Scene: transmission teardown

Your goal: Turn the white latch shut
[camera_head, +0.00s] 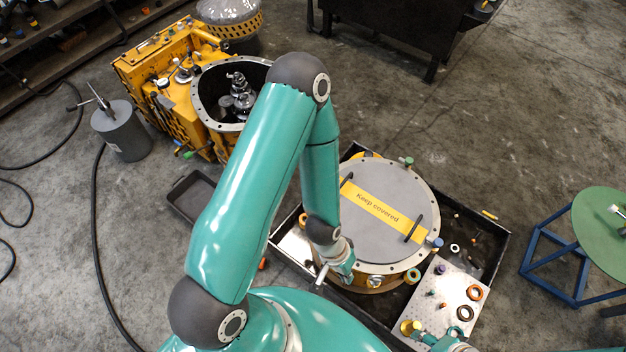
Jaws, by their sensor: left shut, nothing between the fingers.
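A round housing with a flat grey cover (372,220) and a yellow "Keep covered" strip (385,209) stands in a dark tray. A small white bar (321,274) shows at the housing's front left side, right beside my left gripper; it looks like the white latch, but I cannot tell its turn position. My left gripper (346,272) is shut and empty, pointing down at the housing's near left side. Whether it touches the white bar cannot be told. Part of my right gripper (424,338) shows at the bottom edge; its fingers are unclear.
A metal plate (452,290) with several rings and small parts lies right of the housing. The dark tray's rim (507,238) surrounds both. A yellow gearbox (165,75), a grey canister (122,132) and a green round table (600,222) stand around. Open floor lies at upper right.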

